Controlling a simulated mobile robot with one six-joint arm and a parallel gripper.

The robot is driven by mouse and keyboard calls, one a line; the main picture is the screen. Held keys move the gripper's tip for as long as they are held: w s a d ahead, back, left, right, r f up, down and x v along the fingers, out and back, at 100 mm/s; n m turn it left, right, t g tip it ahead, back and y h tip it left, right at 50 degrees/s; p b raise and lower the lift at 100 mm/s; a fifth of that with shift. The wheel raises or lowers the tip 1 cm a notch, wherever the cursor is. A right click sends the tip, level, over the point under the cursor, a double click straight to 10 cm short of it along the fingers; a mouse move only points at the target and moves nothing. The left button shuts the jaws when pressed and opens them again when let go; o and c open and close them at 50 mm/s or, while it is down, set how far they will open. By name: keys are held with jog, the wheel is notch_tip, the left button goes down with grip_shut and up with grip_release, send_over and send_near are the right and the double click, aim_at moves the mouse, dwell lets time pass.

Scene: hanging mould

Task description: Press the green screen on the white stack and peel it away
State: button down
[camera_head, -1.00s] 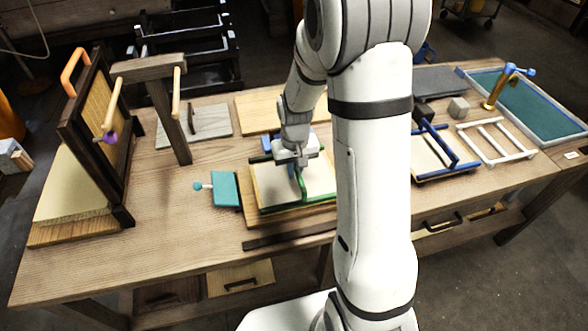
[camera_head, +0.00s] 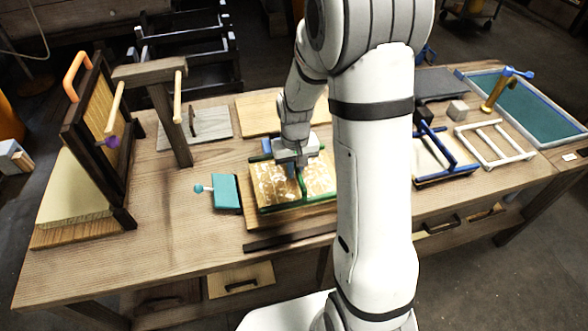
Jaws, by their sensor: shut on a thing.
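The green screen (camera_head: 275,208) is a green-edged frame lying low over the board in the middle of the bench, partly behind my arm. The area inside its frame is golden with mottled white patches (camera_head: 275,182). The white stack itself is hard to tell apart from the screen, so I cannot tell whether they touch all over. My gripper (camera_head: 291,172) points down at the middle of the screen and is shut on its middle part. The fingertips are small and partly hidden.
A teal block with a knob (camera_head: 226,194) lies just left of the screen. A dark upright frame (camera_head: 95,150) and a post with pegs (camera_head: 165,115) stand at the left. A blue frame (camera_head: 445,170) and a white rack (camera_head: 495,143) lie to the right. A dark strip (camera_head: 288,238) lies in front.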

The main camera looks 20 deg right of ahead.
jog(key=shift+r, duration=0.5)
jog(key=shift+r+p, duration=0.1)
jog(key=shift+p, duration=0.2)
jog(key=shift+r+p, duration=2.3)
jog(key=shift+r, duration=1.15)
